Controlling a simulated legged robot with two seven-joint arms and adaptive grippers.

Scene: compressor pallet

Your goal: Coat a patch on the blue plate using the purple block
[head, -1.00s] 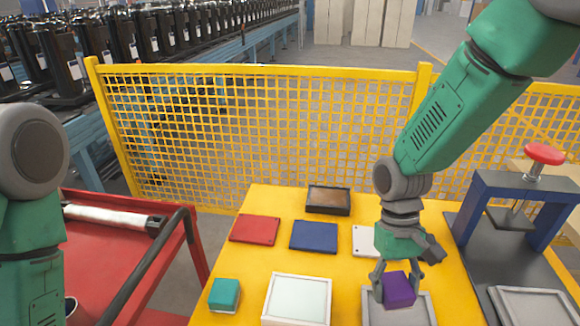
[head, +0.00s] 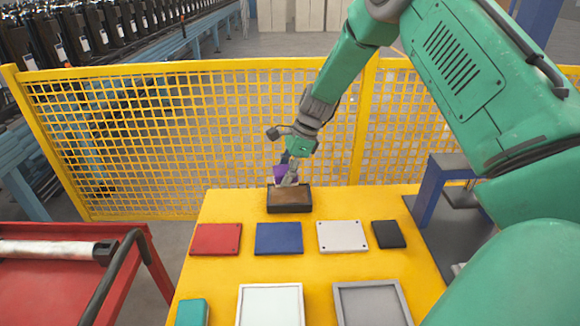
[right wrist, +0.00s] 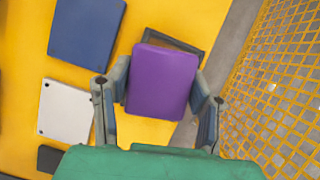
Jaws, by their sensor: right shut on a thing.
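My right gripper (head: 288,174) is shut on the purple block (head: 280,171) and holds it at the dark-framed brown tray (head: 289,208) at the back of the yellow table. In the right wrist view the purple block (right wrist: 161,82) sits between the two fingers and covers most of the tray (right wrist: 192,50). I cannot tell whether the block touches the tray. The blue plate (head: 278,238) lies flat in front of the tray, and also shows at the upper left of the right wrist view (right wrist: 86,32). My left gripper is not in view.
A red plate (head: 216,239), a white plate (head: 342,236) and a small black plate (head: 388,234) lie beside the blue one. A teal block (head: 191,312) and two framed panels are nearer. A yellow mesh fence (head: 190,135) stands behind the table.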

